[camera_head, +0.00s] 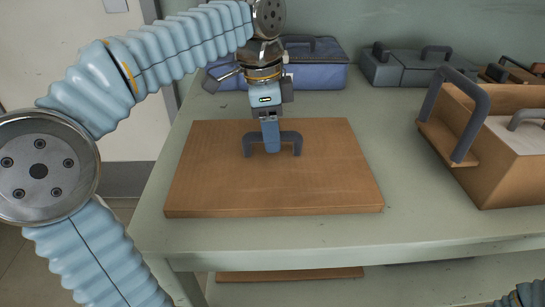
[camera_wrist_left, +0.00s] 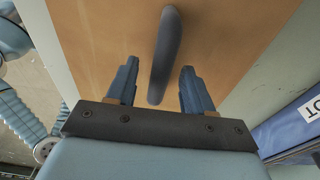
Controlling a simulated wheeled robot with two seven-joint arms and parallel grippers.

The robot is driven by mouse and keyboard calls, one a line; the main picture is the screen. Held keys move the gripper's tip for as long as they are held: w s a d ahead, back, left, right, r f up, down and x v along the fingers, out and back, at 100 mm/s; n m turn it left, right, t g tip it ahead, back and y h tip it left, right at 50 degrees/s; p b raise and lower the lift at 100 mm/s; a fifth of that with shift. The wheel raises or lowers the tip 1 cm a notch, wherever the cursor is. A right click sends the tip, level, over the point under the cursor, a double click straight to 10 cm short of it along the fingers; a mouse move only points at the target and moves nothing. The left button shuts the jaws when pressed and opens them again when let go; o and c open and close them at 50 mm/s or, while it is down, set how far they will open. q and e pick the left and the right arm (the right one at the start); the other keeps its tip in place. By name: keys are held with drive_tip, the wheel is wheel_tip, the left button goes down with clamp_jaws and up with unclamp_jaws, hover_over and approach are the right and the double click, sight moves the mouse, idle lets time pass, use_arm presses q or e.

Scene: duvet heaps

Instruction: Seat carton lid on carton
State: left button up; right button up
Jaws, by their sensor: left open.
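A flat brown lid (camera_head: 270,190) with a dark grey handle (camera_head: 290,136) lies on the table. My left gripper (camera_head: 271,148) points down over the middle of the handle. In the left wrist view the handle (camera_wrist_left: 165,50) stands between the two open fingers, with gaps on both sides. A brown carton (camera_head: 510,172) stands at the right, cut off by the picture edge. It has a large grey handle on its left side, and a pale surface with another grey handle shows at its top. My right gripper is out of view.
The pale green table (camera_head: 420,222) has free room between lid and carton. A blue case (camera_head: 318,75) and a grey case (camera_head: 415,68) stand at the back. Another brown board (camera_head: 290,274) shows low under the table edge.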

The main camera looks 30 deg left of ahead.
use_arm(q)
drive_tip(key=shift+d+f, duration=0.1)
drive_tip(key=shift+f, duration=0.65)
drive_tip(key=shift+f, duration=0.25)
drive_tip(key=shift+c, duration=0.3)
clamp_jaws()
